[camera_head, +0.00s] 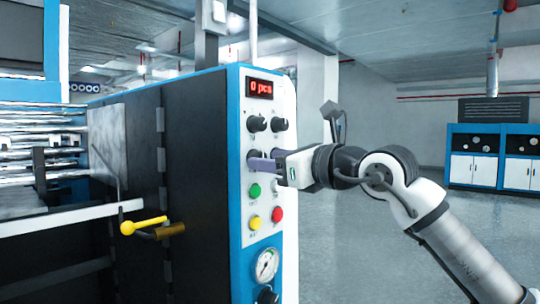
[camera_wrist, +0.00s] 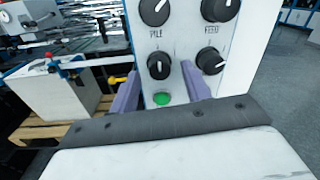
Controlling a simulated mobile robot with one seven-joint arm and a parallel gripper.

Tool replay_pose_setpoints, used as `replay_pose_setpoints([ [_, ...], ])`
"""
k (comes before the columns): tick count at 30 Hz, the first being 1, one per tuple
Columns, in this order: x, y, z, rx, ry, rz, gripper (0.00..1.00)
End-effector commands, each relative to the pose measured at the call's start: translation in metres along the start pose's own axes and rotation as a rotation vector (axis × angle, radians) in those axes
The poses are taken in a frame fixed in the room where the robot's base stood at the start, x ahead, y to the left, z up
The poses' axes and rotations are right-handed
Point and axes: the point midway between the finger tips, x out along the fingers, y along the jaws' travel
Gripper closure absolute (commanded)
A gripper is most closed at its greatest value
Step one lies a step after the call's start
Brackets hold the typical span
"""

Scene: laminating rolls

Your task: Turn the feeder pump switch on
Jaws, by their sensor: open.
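The control panel (camera_head: 241,215) on the blue-edged machine carries two rows of black rotary knobs. In the wrist view, the lower-left knob (camera_wrist: 158,65) appears between my open purple fingers, and its white mark points roughly up. The lower-right knob (camera_wrist: 209,61) lies just beyond my right finger. The upper-left knob (camera_wrist: 155,11) and upper-right knob (camera_wrist: 220,9) are above. Labels are too small to tell which is the feeder pump switch. My gripper (camera_head: 262,160) is open and empty close to the panel face, partly covering the lower knobs; contact cannot be told.
Below the knobs are a green button (camera_head: 254,190), a red button (camera_head: 277,214), a yellow button (camera_head: 255,222) and a gauge (camera_head: 266,265). A red display (camera_head: 261,88) reads "0 pcs". A yellow-handled lever (camera_head: 144,225) juts out at left. Floor at right is clear.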

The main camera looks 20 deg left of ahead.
Motion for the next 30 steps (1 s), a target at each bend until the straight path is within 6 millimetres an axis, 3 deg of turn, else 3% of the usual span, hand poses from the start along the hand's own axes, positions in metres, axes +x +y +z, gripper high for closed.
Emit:
replay_pose_setpoints([
  [12, 0.0081, 0.0005, 0.0002, -0.001, -0.001, 0.001, 0.54],
  [22, 0.0079, 0.0004, 0.0002, 0.0, -0.001, 0.0, 0.97],
  [30, 0.0078, 0.0005, -0.0003, 0.026, 0.001, 0.0, 0.97],
])
